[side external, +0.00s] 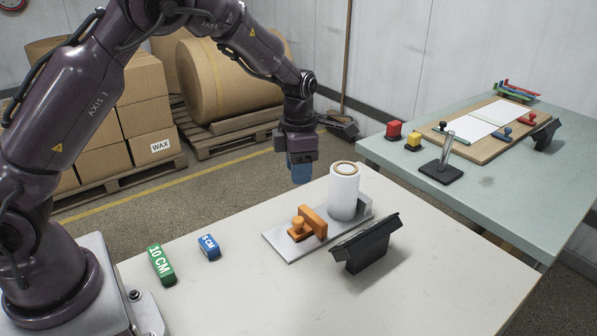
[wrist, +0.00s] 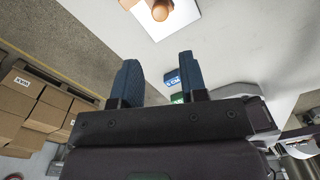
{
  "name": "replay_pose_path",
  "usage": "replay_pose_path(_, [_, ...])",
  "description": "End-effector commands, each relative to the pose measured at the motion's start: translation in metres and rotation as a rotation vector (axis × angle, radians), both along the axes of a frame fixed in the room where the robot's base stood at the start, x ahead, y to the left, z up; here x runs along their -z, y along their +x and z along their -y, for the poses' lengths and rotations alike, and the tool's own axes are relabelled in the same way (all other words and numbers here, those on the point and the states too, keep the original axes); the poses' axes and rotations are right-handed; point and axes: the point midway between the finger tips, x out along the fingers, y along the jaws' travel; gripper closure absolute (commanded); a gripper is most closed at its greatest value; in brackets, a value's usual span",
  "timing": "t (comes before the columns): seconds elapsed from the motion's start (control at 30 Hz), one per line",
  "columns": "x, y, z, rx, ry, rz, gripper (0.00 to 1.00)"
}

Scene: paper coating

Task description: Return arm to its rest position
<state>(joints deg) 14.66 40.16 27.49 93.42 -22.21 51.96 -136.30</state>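My gripper (side external: 301,172) hangs fingers-down in the side external view, in the air beyond the far edge of the pale worktable (side external: 420,290). In the wrist view its two blue fingers (wrist: 160,72) stand apart with nothing between them. Below and to the right of it in the side view, a white roll (side external: 343,193) stands upright on a grey plate (side external: 290,240). An orange handled block (side external: 308,222) sits on the same plate, beside the roll. My gripper is apart from all of these.
A green 10 CM block (side external: 161,265) and a blue 5 CM block (side external: 209,247) lie near my base. A black stand (side external: 366,243) is right of the plate. A green-topped table (side external: 490,190) holds a paper board and coloured blocks. Wax boxes (side external: 140,115) stand behind.

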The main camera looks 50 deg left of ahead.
Motion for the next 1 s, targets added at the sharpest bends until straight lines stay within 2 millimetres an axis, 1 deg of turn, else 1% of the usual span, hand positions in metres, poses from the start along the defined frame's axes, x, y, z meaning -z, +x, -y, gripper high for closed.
replay_pose_path(0.17, [0.0, 0.0, 0.0, 0.02, 0.0, 0.0, 0.6])
replay_pose_path(0.27, [0.0, 0.0, 0.0, 0.128, 0.001, -0.001, 0.6])
replay_pose_path(0.3, [0.001, -0.001, -0.001, 0.205, 0.005, -0.003, 0.6])
replay_pose_path(0.37, [0.006, -0.008, -0.002, 0.35, 0.006, -0.028, 0.6])
replay_pose_path(0.4, [0.01, -0.016, -0.002, 0.467, 0.002, -0.051, 0.6])
replay_pose_path(0.47, [0.007, -0.028, 0.002, 0.657, -0.016, -0.065, 0.6])
replay_pose_path(0.5, [0.002, -0.036, 0.005, 0.788, -0.029, -0.066, 0.6])
replay_pose_path(0.57, [-0.008, -0.049, 0.009, 0.984, -0.05, -0.056, 0.6])
replay_pose_path(0.6, [-0.017, -0.057, 0.012, 1.115, -0.062, -0.043, 0.6])
replay_pose_path(0.67, [-0.032, -0.071, 0.017, 1.317, -0.073, -0.015, 0.6])
replay_pose_path(0.7, [-0.043, -0.082, 0.021, 1.455, -0.075, 0.007, 0.6])
replay_pose_path(0.77, [-0.061, -0.098, 0.026, 1.662, -0.068, 0.045, 0.6])
replay_pose_path(0.8, [-0.072, -0.11, 0.029, 1.797, -0.055, 0.072, 0.6])
replay_pose_path(0.9, [-0.097, -0.138, 0.035, 2.103, 0.003, 0.124, 0.6])
replay_pose_path(1.0, [-0.119, -0.167, 0.039, 2.36, 0.097, 0.159, 0.6])
